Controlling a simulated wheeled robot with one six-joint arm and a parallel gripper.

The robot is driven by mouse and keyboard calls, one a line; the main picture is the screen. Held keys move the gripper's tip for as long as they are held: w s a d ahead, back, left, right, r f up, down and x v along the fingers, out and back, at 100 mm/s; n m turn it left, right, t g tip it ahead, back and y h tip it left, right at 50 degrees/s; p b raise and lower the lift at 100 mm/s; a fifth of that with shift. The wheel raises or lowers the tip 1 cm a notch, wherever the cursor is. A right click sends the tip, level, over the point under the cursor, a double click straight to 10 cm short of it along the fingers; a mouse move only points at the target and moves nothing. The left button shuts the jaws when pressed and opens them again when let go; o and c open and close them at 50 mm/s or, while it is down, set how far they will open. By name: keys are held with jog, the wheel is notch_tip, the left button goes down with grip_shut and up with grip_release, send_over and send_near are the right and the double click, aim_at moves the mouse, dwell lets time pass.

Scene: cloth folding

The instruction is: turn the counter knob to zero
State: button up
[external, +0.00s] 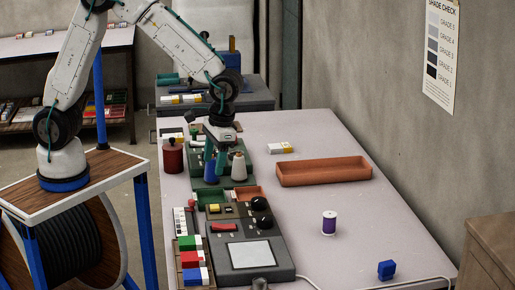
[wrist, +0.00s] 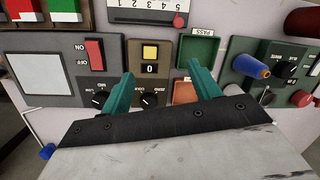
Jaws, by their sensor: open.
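The counter is a small tan-grey box with a yellow button (wrist: 150,52) and a display (wrist: 149,69) reading 0 in the wrist view. Its black knob (wrist: 148,100), by the lettering ZERO and COUNT, shows between my fingers, nearer the left one. The counter (external: 229,210) and its knob (external: 259,203) also show in the external view. My gripper (wrist: 161,72) is open with teal fingers and nothing between them; in the external view my gripper (external: 222,155) is above the green panel, behind the counter. I cannot tell the knob's exact pointer angle.
A light box with a red switch (wrist: 94,51) and another black knob (wrist: 99,99) adjoins the counter. A green panel with a blue spool (wrist: 250,66) stands on the other side. An orange tray (external: 323,171) and purple spool (external: 329,222) lie right; the table between is clear.

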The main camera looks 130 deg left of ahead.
jog(key=w+a+f+n, duration=0.4)
jog(key=w+a+f, duration=0.1)
jog(key=r+n+t+y, duration=0.1)
jog(key=n+t, duration=0.1)
send_over(259, 199)
jog(key=shift+s+d+r, duration=0.1)
jog(key=shift+s+d, duration=0.1)
jog(key=shift+d, duration=0.05)
jog(key=shift+w+a+r+n, duration=0.1)
jog(key=shift+w+r+n, duration=0.1)
jog(key=shift+n, duration=0.3)
jog(key=shift+f+n, duration=0.15)
jog(key=shift+n, duration=0.15)
jog(key=shift+f, duration=3.85)
jog(key=c, duration=1)
